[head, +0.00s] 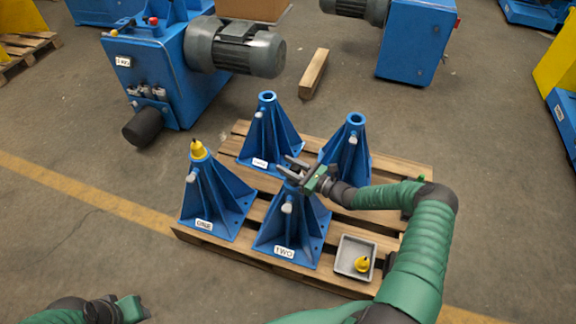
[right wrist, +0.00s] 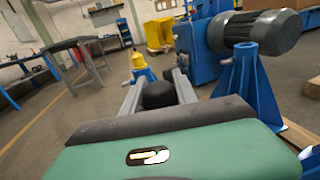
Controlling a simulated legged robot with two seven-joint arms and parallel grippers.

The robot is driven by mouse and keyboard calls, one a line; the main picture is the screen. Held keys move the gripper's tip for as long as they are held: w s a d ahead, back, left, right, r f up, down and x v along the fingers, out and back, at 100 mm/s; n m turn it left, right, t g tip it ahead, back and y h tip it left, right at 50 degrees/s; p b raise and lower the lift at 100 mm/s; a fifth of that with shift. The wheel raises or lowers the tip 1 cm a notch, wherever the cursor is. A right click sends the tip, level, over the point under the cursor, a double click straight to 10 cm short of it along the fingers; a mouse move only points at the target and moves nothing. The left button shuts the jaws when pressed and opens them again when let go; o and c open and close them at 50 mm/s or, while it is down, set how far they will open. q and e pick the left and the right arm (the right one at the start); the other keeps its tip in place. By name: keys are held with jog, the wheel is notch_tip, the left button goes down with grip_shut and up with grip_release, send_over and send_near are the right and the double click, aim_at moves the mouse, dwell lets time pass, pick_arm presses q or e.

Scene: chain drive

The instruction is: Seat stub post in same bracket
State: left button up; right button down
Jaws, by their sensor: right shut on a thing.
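My right gripper (head: 291,168) is at the top of the blue bracket labelled TWO (head: 290,235). In the right wrist view its fingers (right wrist: 160,92) are shut on a dark, rounded piece (right wrist: 158,95), which may be the stub post. Its lower end is hidden, so I cannot tell whether it sits in the bracket's socket.
Two more blue brackets (head: 268,130) (head: 354,145) stand at the back of the wooden pallet (head: 400,180), with open tops. Blue motor machines and a loose beam (head: 314,74) lie beyond.

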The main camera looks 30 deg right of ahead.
jog(key=shift+f+b, duration=0.9)
jog(key=shift+f, duration=0.2)
jog(key=c, duration=0.9)
grip_release()
jog(key=shift+f, duration=0.25)
jog(key=p+v, duration=0.3)
jog(key=v, duration=1.4)
jog(key=shift+w+a+r, duration=0.1)
jog(key=shift+a, duration=0.05)
